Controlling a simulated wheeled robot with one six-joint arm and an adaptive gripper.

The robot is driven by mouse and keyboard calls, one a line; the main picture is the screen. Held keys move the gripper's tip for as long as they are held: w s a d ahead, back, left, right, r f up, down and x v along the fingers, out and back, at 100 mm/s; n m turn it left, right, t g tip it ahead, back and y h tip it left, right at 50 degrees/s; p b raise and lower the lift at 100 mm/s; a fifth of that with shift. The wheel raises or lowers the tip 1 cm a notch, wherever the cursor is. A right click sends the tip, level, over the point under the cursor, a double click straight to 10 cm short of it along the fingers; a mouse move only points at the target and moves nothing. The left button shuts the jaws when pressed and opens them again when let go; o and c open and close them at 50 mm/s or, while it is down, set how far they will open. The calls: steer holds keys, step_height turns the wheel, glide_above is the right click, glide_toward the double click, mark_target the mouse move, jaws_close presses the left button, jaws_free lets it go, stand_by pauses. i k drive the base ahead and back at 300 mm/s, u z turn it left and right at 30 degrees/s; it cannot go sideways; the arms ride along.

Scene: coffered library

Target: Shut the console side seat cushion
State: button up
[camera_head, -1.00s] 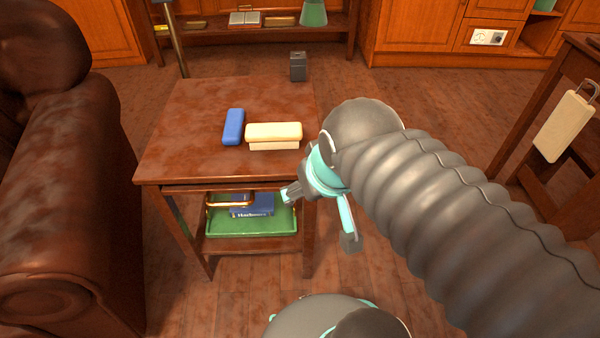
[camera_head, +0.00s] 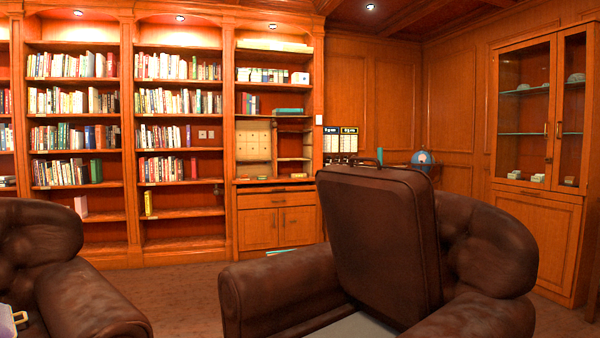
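The brown leather seat cushion (camera_head: 372,235) of the right armchair stands raised, nearly upright and leaning slightly. My gripper is not in view.
Another brown armchair (camera_head: 88,300) stands at the lower left, with open floor (camera_head: 190,292) between the two. Bookcases (camera_head: 180,130) line the back wall. A glass-door cabinet (camera_head: 542,150) stands at the right. A blue globe (camera_head: 422,158) shows behind the armchair.

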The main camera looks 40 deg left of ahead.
mark_target(380, 221)
steer(key=u, duration=0.45)
steer(key=k, duration=0.2)
steer(key=u, duration=1.7)
steer(key=i, duration=1.15)
steer(key=u, duration=0.1)
